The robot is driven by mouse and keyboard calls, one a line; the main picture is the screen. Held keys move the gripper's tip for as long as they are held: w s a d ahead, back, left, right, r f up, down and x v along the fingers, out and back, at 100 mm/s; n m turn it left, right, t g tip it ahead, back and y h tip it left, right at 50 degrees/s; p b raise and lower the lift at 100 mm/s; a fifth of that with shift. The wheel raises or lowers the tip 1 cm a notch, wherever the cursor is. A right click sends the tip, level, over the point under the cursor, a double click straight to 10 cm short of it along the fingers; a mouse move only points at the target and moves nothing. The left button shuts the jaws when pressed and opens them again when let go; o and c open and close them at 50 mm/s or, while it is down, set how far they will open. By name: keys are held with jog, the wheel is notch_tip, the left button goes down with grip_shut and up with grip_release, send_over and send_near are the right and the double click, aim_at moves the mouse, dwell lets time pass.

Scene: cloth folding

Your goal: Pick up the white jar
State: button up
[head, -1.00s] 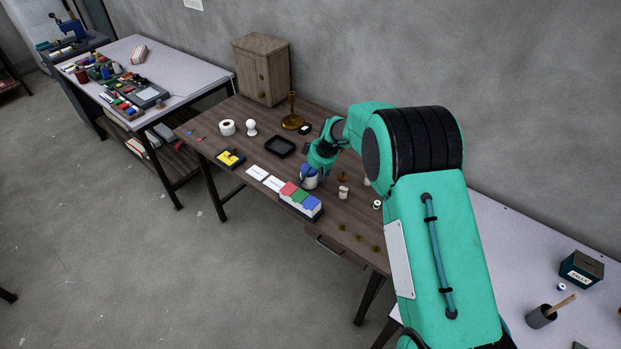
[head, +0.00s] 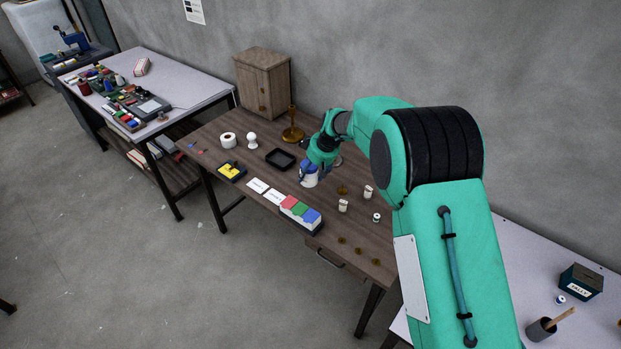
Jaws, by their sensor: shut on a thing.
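The white jar (head: 309,180) is over the middle of the brown wooden table (head: 318,235), behind the red, green and blue blocks. Its upper part is covered by my gripper (head: 312,171). My gripper reaches down from above and is shut on the jar. The jar looks upright. The size of any gap under it is hard to tell at this distance.
The row of coloured blocks (head: 301,214) lies just in front of the jar. A black tray (head: 280,158) is to its left and a brass candlestick (head: 292,126) behind. Small white bottles (head: 343,205) stand to the right. A wooden cabinet (head: 263,82) stands at the back.

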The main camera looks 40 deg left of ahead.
jog(key=shift+r, duration=0.7)
